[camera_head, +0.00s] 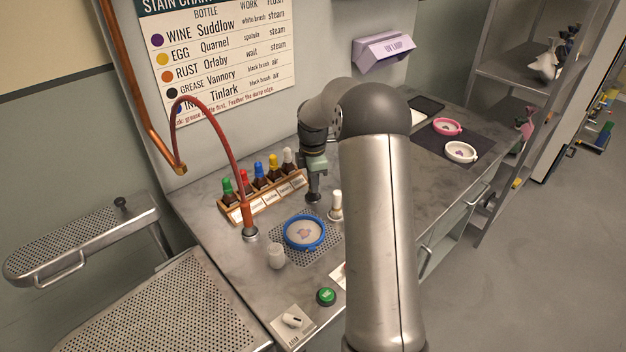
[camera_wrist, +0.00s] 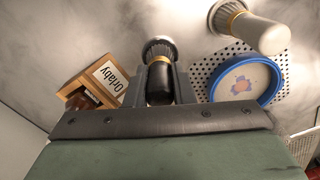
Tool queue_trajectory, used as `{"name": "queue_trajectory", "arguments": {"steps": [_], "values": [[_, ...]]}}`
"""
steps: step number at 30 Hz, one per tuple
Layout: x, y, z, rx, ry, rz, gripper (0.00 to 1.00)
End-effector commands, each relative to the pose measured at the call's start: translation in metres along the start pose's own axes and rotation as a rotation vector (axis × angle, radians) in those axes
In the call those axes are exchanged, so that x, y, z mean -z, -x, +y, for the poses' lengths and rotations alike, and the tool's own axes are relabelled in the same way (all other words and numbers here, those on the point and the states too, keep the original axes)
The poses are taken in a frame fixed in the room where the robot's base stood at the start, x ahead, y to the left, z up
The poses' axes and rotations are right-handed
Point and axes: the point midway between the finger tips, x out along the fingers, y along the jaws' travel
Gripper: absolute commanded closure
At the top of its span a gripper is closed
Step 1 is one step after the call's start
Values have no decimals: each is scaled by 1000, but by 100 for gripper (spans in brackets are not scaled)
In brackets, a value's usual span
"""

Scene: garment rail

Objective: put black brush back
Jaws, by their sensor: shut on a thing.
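The black brush (camera_wrist: 158,85) is upright between the two fingers of my gripper (camera_wrist: 160,88). My gripper is shut on its dark handle, with the gold band and grey bristle end pointing down toward the counter. In the head view, my gripper (camera_head: 314,180) is over the counter between the bottle rack and the white brush, with the dark brush (camera_head: 313,197) below it. A pale round base shows around the bristle end in the wrist view; whether the brush touches it I cannot tell. The white brush (camera_head: 335,207) stands to the right, also in the wrist view (camera_wrist: 255,30).
The wooden bottle rack (camera_head: 262,202) stands left of my gripper. A blue hoop with stained cloth (camera_head: 304,233) lies in front on a perforated plate.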

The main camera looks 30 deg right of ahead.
Motion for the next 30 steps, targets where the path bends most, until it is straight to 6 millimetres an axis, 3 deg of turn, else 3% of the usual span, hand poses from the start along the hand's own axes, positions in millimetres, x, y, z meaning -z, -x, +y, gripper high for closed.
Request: {"name": "queue_trajectory", "arguments": {"steps": [7,8,10,16,18,30], "values": [[0,0,0,0,0,0,100],[0,0,0,0,0,0,73],[0,0,0,0,0,0,53],[0,0,0,0,0,0,53],[0,0,0,0,0,0,38],[0,0,0,0,0,0,38]]}}
